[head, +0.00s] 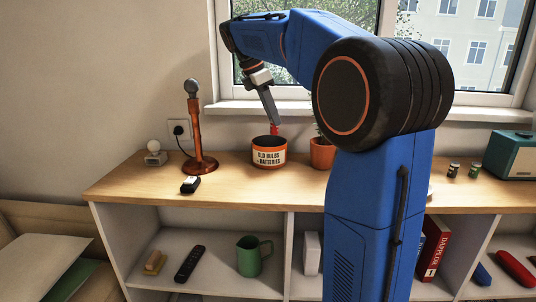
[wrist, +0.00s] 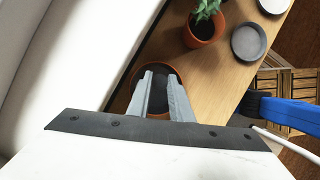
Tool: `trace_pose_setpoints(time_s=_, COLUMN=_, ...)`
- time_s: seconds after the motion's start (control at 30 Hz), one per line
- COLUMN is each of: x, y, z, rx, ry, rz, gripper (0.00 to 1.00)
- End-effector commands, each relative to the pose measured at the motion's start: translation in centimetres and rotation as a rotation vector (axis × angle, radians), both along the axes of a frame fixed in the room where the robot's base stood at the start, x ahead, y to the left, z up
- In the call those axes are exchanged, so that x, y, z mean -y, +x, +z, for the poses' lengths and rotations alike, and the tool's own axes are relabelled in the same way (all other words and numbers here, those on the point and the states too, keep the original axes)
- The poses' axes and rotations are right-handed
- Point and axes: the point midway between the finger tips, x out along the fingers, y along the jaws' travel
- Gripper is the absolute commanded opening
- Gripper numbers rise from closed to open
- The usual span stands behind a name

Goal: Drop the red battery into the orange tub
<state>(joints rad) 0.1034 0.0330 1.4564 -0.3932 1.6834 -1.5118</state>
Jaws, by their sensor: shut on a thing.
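The orange tub (head: 269,158) stands on the wooden counter in the head view, with a white label reading "OLD BULBS + BATTERIES". In the wrist view its orange rim (wrist: 172,68) and dark inside show beyond the fingers. My gripper (head: 273,122) points down above the tub. It is shut on the red battery (head: 274,130), which shows at the fingertips just above the tub's opening. In the wrist view my gripper (wrist: 162,85) lies over the tub's opening, and the battery cannot be made out there.
A potted plant in a terracotta pot (head: 322,153) stands close right of the tub. A copper-coloured stand (head: 195,130) and a small black-and-white object (head: 190,184) are to the left. The window sill (head: 265,108) runs behind. The counter front is clear before the tub.

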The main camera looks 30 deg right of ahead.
Motion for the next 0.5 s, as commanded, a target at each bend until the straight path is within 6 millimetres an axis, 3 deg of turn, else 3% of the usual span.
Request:
trace_pose_setpoints(time_s=0.2, x=0.0, y=-0.1, z=-2.2, rx=-0.002, ry=0.0, rz=-0.001, gripper=0.0)
trace_pose_setpoints(time_s=0.5, x=0.0, y=0.0, z=-3.5, rx=0.0, ry=0.0, rz=0.0, gripper=0.0)
